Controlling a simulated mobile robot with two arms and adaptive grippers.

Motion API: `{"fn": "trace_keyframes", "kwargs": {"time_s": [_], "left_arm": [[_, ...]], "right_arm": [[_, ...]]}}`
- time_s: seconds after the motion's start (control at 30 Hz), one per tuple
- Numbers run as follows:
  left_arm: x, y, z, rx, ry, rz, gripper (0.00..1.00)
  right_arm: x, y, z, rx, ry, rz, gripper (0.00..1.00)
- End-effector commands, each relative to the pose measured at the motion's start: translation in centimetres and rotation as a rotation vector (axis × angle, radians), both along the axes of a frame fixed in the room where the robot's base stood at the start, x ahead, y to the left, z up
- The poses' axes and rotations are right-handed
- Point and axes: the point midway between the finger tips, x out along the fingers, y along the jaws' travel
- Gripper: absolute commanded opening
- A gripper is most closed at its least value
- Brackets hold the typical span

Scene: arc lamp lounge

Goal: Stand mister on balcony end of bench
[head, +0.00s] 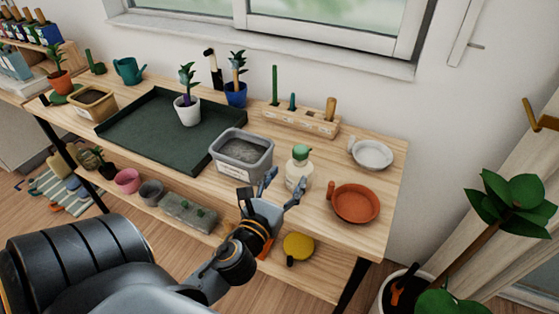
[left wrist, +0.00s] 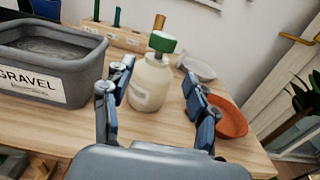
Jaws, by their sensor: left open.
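The mister (head: 299,171) is a cream bottle with a green top, standing upright on the wooden bench (head: 388,182). It stands between the grey gravel tub and the terracotta saucer. In the left wrist view the mister (left wrist: 150,80) appears between and beyond the two fingers. My left gripper (head: 281,188) is open and empty, with its fingertips just in front of the mister; it also shows in the left wrist view (left wrist: 157,82). I cannot tell whether a finger touches the bottle. My right gripper is not in view.
The gravel tub (head: 240,153) stands close left of the mister. The terracotta saucer (head: 355,203) and a white saucer (head: 371,154) are to its right. A tool block (head: 302,119) stands behind. A potted plant (head: 510,205) stands beyond the bench's right end. Bare wood lies along the right edge.

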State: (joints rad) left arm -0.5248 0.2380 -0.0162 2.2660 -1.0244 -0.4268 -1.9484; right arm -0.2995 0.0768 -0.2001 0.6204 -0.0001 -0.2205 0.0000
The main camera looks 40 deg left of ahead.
Motion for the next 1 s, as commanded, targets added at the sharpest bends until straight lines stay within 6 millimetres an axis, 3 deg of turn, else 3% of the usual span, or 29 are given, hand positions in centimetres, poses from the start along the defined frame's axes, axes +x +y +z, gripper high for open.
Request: {"fn": "trace_keyframes", "kwargs": {"time_s": [0.1,0.3,0.87,1.0], "left_arm": [[-1.9,-0.4,-0.3,0.000,0.002,0.001,0.58],[-3.3,-0.7,0.0,0.000,-0.001,0.002,0.58],[-3.4,-0.8,0.1,0.000,-0.001,0.001,0.58],[-3.5,-0.4,-0.3,-0.093,-0.004,0.027,0.58]], "right_arm": [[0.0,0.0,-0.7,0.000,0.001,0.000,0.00],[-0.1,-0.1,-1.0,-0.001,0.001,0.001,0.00],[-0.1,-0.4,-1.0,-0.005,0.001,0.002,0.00],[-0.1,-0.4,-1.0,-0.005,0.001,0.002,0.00]]}}
